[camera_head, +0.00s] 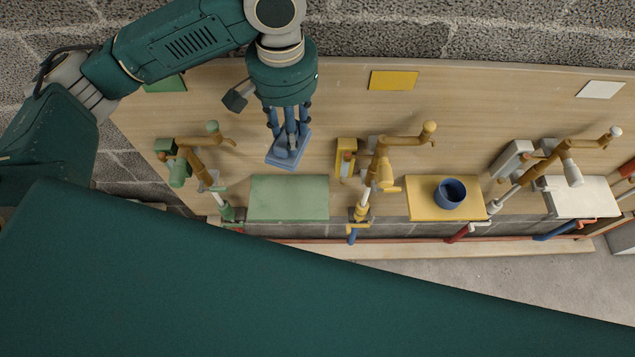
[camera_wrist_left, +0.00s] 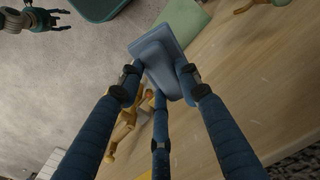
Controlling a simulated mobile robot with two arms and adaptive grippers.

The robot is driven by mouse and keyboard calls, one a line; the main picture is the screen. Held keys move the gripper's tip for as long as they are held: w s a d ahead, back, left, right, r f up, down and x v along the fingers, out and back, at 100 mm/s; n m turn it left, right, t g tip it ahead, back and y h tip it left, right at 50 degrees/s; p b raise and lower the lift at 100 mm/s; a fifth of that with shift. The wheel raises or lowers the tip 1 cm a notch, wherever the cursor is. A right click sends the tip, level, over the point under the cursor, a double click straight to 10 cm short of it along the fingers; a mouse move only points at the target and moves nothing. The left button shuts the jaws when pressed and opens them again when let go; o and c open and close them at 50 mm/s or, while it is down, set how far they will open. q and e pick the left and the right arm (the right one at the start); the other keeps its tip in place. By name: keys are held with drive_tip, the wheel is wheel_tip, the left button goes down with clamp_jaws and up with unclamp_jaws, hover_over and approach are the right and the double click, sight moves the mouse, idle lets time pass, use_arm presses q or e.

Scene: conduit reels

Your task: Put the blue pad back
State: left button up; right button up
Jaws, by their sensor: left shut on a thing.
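The blue pad (camera_head: 287,158) is a flat plate with a raised grip on top. My left gripper (camera_head: 288,139) is shut on that grip and holds the pad over the wooden bench, behind the green mat (camera_head: 290,198). The left wrist view shows the pad (camera_wrist_left: 163,38) between the blue fingers, with part of the green mat (camera_wrist_left: 182,18) beyond it. The head view does not clearly show the gap between pad and bench. My right gripper (camera_wrist_left: 58,20) shows at the upper left of the wrist view, fingers spread and empty, well away from the pad.
The wooden bench (camera_head: 330,100) carries several brown fixtures, including one left (camera_head: 199,165) and one right (camera_head: 376,165) of the pad. A blue cup (camera_head: 450,193) stands on a yellow mat (camera_head: 418,210). A white mat (camera_head: 582,198) lies farther right. Bare wood surrounds the pad.

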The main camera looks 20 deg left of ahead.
sight(309, 132)
use_arm(q)
drive_tip(key=shift+m, duration=0.3)
drive_tip(key=w, duration=0.1)
drive_tip(key=w+d+p, duration=0.1)
drive_tip(key=w+d+f, duration=0.1)
drive_tip(key=shift+w+d, duration=0.25)
drive_tip(key=shift+w, duration=0.1)
drive_tip(key=f, duration=2.7)
drive_tip(key=shift+s+d+f, duration=0.15)
drive_tip(key=shift+d+f, duration=0.05)
drive_tip(key=shift+f, duration=0.35)
use_arm(e)
drive_tip(key=shift+s+r, duration=0.25)
drive_tip(key=shift+r, duration=0.45)
use_arm(q)
drive_tip(key=shift+f, duration=0.15)
drive_tip(key=o, duration=1)
